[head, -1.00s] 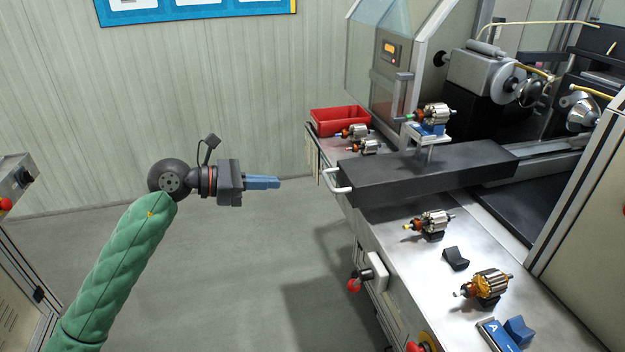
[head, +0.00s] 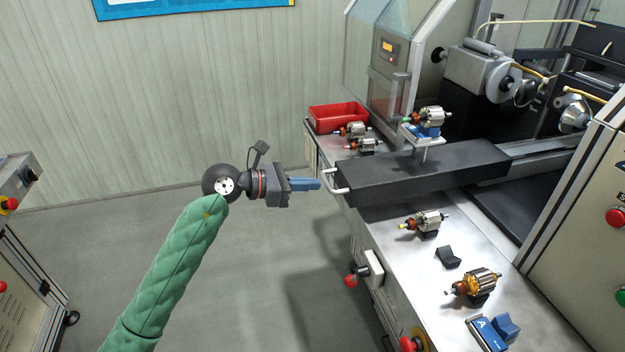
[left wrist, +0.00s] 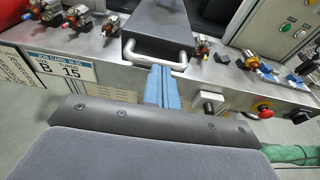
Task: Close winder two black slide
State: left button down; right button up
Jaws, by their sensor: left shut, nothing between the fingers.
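The black slide (head: 425,172) is a long dark block that sticks out from the winder over the metal bench top. Its light metal handle (head: 337,181) is on its left end. An armature sits on a blue holder (head: 424,131) above the slide. My left gripper (head: 319,184) has blue fingers, is shut and empty, and points right, just left of the handle. In the left wrist view the slide (left wrist: 163,22) and its handle (left wrist: 155,53) lie straight ahead of the blue fingertips (left wrist: 161,70), which appear at or very near the handle bar. Contact cannot be told. My right gripper is out of view.
A red bin (head: 338,117) and two armatures stand at the bench's far left. Nearer on the bench are a silver armature (head: 427,222), an empty black cradle (head: 448,257), a copper-wound armature (head: 473,285) and a blue holder (head: 488,333). Red buttons stick out along the bench front.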

aim_at(448, 158)
pick_arm(q)
jog(key=shift+w+d+f, duration=0.15)
jog(key=shift+w+d, duration=0.05)
jog(key=shift+d, duration=0.35)
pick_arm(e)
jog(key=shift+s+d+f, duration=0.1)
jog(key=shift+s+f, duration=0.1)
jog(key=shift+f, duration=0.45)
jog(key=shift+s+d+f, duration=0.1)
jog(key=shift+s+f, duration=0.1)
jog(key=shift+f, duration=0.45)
pick_arm(q)
jog(key=shift+d, duration=0.1)
